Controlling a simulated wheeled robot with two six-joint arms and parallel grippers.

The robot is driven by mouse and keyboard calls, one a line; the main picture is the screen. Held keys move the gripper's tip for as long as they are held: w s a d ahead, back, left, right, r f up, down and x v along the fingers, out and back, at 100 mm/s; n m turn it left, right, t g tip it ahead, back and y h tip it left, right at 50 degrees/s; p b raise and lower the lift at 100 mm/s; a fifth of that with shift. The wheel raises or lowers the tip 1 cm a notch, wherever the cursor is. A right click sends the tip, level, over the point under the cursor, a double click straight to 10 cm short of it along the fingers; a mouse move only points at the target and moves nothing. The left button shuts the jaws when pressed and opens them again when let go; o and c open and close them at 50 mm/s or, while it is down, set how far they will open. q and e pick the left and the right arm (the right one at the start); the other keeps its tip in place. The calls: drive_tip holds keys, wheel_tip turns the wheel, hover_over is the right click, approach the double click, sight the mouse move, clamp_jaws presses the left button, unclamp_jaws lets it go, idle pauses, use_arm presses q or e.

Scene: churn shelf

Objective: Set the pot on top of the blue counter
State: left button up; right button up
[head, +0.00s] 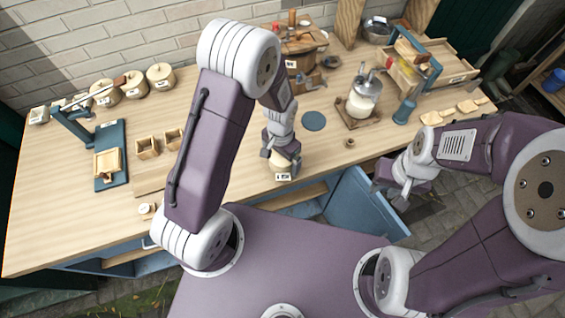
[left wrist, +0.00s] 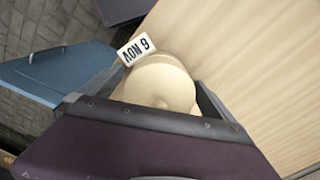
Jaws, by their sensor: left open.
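The pot (head: 286,157) is small and cream, with a white tag at its lower front. The blue counter (head: 232,190) has a pale wooden top and blue cabinet fronts. My right gripper (head: 389,196) is in front of the counter, apart from the pot; its jaw gap is unclear.
A blue cabinet door (head: 365,207) stands open below the front edge. A glass jar (head: 363,97) on a wooden stand, a blue disc (head: 314,121) and a wooden tub (head: 298,65) stand behind the pot. A blue press (head: 110,155) and small wooden boxes (head: 147,147) are left.

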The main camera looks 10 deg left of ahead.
use_arm(q)
drive_tip(key=shift+s+f, duration=0.15)
drive_tip(key=shift+f, duration=0.3)
drive_tip(key=shift+w, duration=0.2)
drive_tip(key=shift+c, duration=1.2)
drive_tip(key=c, duration=1.8)
drive_tip(key=shift+r, duration=0.1)
